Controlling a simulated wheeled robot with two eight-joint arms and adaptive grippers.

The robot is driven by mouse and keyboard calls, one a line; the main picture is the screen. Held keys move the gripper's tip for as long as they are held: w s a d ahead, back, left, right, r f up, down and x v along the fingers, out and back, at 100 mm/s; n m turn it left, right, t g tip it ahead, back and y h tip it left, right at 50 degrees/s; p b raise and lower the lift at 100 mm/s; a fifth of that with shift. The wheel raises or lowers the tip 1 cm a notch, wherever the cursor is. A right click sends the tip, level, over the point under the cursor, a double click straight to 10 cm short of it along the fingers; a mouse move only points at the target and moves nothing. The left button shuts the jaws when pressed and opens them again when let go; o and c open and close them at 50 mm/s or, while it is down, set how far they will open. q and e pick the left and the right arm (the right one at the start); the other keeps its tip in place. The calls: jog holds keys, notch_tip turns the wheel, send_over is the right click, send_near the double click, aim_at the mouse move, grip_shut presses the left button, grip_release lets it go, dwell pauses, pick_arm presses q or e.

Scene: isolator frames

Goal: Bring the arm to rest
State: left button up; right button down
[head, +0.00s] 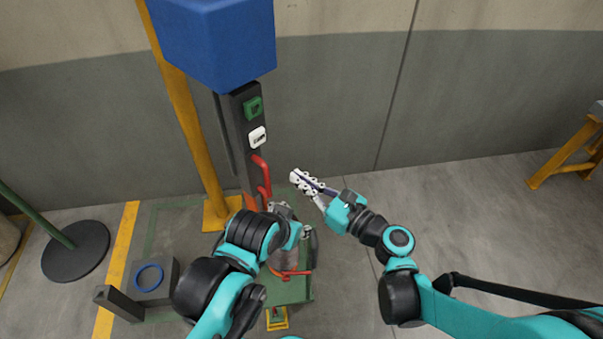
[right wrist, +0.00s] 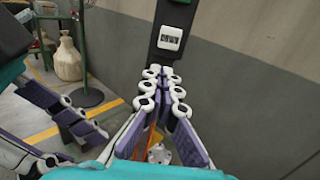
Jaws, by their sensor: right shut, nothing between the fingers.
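My right gripper (head: 297,178) is in the middle of the head view, in front of the wall and to the right of the dark post. Its white-knuckled fingers are together with nothing between them. In the right wrist view the same fingers (right wrist: 160,85) meet at their tips, below a white label plate. My left arm (head: 250,240) reaches up from the bottom of the head view, and its gripper is largely hidden there. Purple finger pads of my left gripper (right wrist: 70,118) show at the left of the right wrist view. Their gap is unclear.
A dark post (head: 240,140) carries a blue box (head: 215,40), a green tag (head: 253,108), a white tag (head: 257,137) and red handles (head: 262,170). A yellow pole (head: 185,110) stands beside it. A blue ring (head: 149,277) lies left. Floor at right is mostly clear.

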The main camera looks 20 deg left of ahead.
jog(key=s+d+f+n+h, duration=0.2)
jog(key=d+n+h, duration=0.3)
jog(key=d, duration=0.7)
jog(key=s+d+f+n+h, duration=0.3)
jog(key=d+n+h, duration=0.3)
jog(key=d+n, duration=0.3)
jog(key=s+d+f+n+h, duration=0.2)
jog(key=d+n+h, duration=0.4)
jog(key=d, duration=0.9)
jog(key=shift+s+d+f+n+t, duration=0.3)
jog(key=shift+d+f+n+t, duration=0.15)
jog(key=shift+n, duration=0.55)
